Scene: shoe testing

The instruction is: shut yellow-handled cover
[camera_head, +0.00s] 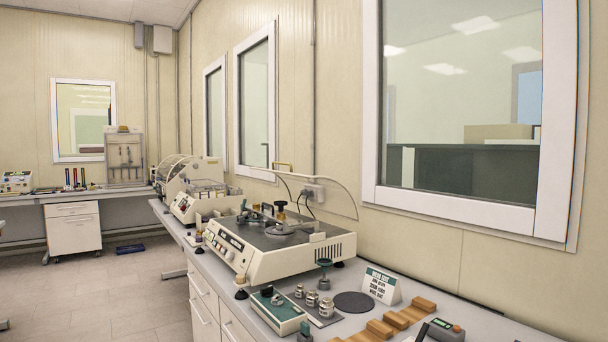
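A cream testing machine (290,262) with a grey top stands on the bench along the right wall. A clear cover (335,187) with a curved rim stands raised behind the machine's top, against the wall side. The clear panel itself is hard to make out against the wall. Neither of my grippers is in view.
A small scale (276,312), metal weights (311,298), a dark disc (353,302), a sign card (381,285) and wooden blocks (409,314) sit in front of the machine on the bench (254,326). More machines stand farther left.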

